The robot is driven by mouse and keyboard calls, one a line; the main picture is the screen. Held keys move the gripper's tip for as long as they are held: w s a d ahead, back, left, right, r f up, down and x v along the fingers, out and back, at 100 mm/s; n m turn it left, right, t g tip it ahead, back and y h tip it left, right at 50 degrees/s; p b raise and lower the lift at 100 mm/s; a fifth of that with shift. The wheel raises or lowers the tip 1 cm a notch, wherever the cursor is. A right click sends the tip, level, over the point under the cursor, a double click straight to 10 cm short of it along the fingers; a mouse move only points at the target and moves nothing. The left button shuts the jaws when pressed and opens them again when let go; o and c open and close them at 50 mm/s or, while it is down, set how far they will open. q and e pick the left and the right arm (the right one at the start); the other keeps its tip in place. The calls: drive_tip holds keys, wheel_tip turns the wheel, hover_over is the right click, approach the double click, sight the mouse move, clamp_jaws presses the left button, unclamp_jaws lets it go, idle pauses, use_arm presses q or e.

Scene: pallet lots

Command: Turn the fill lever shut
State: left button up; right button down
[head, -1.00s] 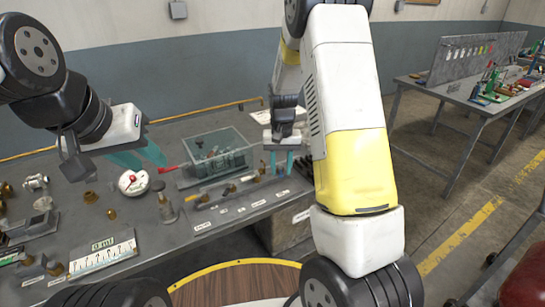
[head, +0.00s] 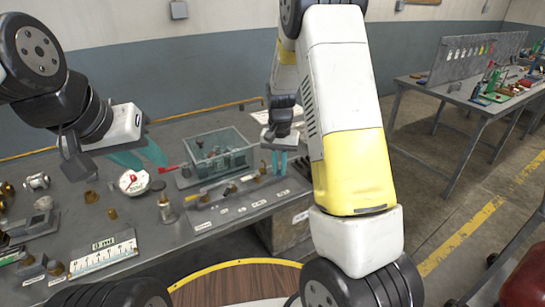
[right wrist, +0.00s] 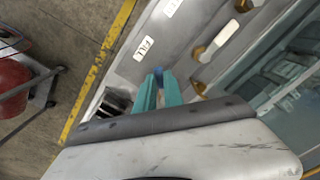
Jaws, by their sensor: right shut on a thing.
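My right gripper (head: 279,164) is at the right end of the manifold plate on the bench. In the right wrist view its teal fingers (right wrist: 159,90) are together on a small blue piece (right wrist: 158,73), which I take as the fill lever. It sits beside a white label reading FILL (right wrist: 144,48). The fingers hide most of the lever, so its angle cannot be told. My left gripper (head: 139,156) is open and empty above the bench at the left.
Brass valves with pale levers (right wrist: 197,52) sit close beside the gripper. A clear bin (head: 222,147) stands behind the plate. A round dial (head: 133,181) and a display marked in ml (head: 103,252) are on the left. A second bench (head: 470,95) stands far right.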

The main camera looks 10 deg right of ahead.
drive_tip(key=m, duration=0.1)
drive_tip(key=a+m, duration=0.1)
drive_tip(key=m, duration=0.1)
drive_tip(key=w+m, duration=0.1)
drive_tip(key=m, duration=0.1)
drive_tip(key=shift+a, duration=0.35)
drive_tip(key=shift+w+a+m, duration=0.15)
drive_tip(key=shift+w+m, duration=0.1)
drive_tip(key=shift+m, duration=0.55)
drive_tip(key=shift+w+a+m, duration=0.1)
drive_tip(key=shift+w+m, duration=0.1)
drive_tip(key=shift+m, duration=0.6)
drive_tip(key=shift+w+a+m, duration=0.15)
drive_tip(key=shift+w+m, duration=0.1)
drive_tip(key=shift+m, duration=0.55)
drive_tip(key=c, duration=1.5)
unclamp_jaws()
drive_tip(key=shift+o, duration=0.2)
